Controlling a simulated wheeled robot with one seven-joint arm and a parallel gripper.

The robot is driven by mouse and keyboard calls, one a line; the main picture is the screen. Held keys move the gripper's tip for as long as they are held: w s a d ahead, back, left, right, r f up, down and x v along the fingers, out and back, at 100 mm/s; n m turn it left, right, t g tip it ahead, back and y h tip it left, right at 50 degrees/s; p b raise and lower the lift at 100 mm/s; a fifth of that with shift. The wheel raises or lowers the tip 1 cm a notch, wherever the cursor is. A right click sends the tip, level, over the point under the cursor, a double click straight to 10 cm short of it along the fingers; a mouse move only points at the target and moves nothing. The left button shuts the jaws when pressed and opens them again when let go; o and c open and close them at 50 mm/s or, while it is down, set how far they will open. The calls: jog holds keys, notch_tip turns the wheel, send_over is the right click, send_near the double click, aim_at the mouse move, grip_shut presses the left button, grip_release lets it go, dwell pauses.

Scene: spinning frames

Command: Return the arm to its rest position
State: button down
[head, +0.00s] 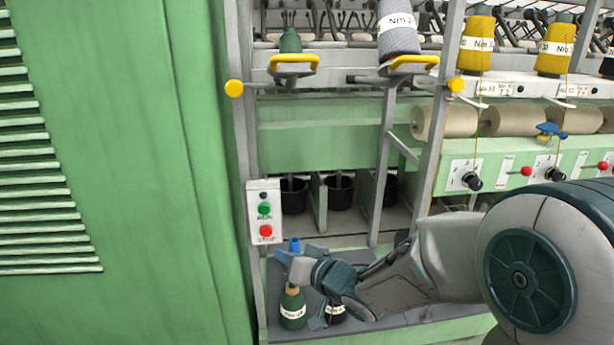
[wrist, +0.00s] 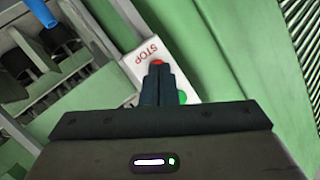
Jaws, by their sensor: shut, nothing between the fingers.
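My gripper (wrist: 158,78) is shut and empty, with its dark fingers together in the wrist view. Its fingers overlap the white control box (wrist: 133,66) marked STOP, and the red button (wrist: 158,62) shows just past the fingertips. Whether they touch it cannot be told. A green button (wrist: 182,98) is partly hidden beside the fingers. In the head view my arm reaches from the right to low in front of the machine, with its end below the same control box (head: 254,200). The fingers are hard to make out there.
A blue tube top (head: 294,244) shows beside my wrist. A grey post (head: 240,130) and green cabinet wall (head: 130,150) bound the left.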

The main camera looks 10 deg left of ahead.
jog(key=s+d+m+h, duration=0.3)
jog(key=d+h, duration=0.8)
jog(key=d, duration=0.9)
jog(key=s+d+g, duration=0.2)
jog(key=s+g, duration=0.1)
jog(key=s, duration=0.5)
jog(key=s+d+g, duration=0.3)
jog(key=s, duration=0.5)
jog(key=shift+s+d+m+h, duration=0.2)
jog(key=shift+s+m+h, duration=0.1)
jog(key=shift+m+h, duration=0.1)
